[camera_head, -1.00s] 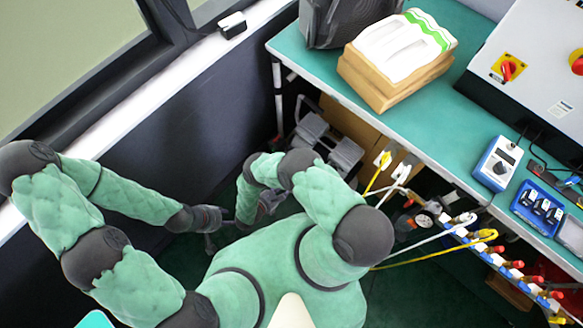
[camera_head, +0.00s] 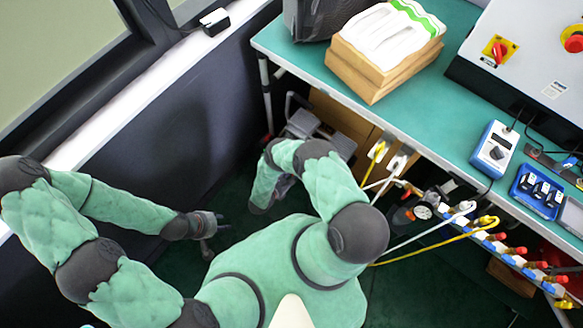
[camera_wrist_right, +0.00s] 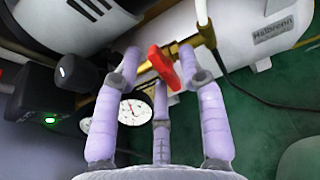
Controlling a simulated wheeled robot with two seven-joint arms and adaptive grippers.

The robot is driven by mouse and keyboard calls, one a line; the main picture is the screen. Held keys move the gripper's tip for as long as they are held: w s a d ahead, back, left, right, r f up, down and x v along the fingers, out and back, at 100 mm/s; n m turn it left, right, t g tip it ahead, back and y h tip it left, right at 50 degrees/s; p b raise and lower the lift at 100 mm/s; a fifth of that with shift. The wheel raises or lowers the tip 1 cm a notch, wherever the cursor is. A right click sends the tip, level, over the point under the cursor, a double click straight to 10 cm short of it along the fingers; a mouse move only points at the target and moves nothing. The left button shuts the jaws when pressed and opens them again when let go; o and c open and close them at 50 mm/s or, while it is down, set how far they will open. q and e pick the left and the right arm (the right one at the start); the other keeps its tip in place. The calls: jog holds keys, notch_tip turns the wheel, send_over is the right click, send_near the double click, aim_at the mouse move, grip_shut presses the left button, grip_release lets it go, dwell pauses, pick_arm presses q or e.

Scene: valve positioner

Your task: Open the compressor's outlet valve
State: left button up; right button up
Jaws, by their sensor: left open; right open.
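In the right wrist view, the compressor's outlet valve shows a red lever handle (camera_wrist_right: 163,67) on a brass fitting (camera_wrist_right: 186,48), beside the compressor's white body (camera_wrist_right: 235,35). My right gripper (camera_wrist_right: 159,75) is open, its three fingers spread around the red lever. Whether any finger touches it I cannot tell. My left gripper (camera_head: 207,232) is open and empty, low over the dark floor near the wall.
A round gauge (camera_wrist_right: 127,107) and a black box with a green light (camera_wrist_right: 49,120) are near the lever. A green bench (camera_head: 440,125) carries boxes (camera_head: 375,70) and a blue meter (camera_head: 495,150). Yellow and white hoses (camera_head: 430,243) run from a manifold toward me.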

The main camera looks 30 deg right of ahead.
grip_shut()
jog(key=shift+m, duration=0.3)
jog(key=m, duration=0.4)
jog(key=shift+r, duration=0.1)
jog(key=m, duration=0.4)
jog(key=shift+s+d+m+g, duration=0.1)
jog(key=shift+s+m+g, duration=0.05)
jog(key=shift+m+g, duration=0.2)
jog(key=m, duration=0.4)
jog(key=shift+s+m, duration=0.1)
jog(key=shift+m, duration=0.15)
jog(key=m, duration=0.4)
jog(key=shift+g+y, duration=0.25)
jog(key=shift+y, duration=0.05)
jog(key=shift+m, duration=0.4)
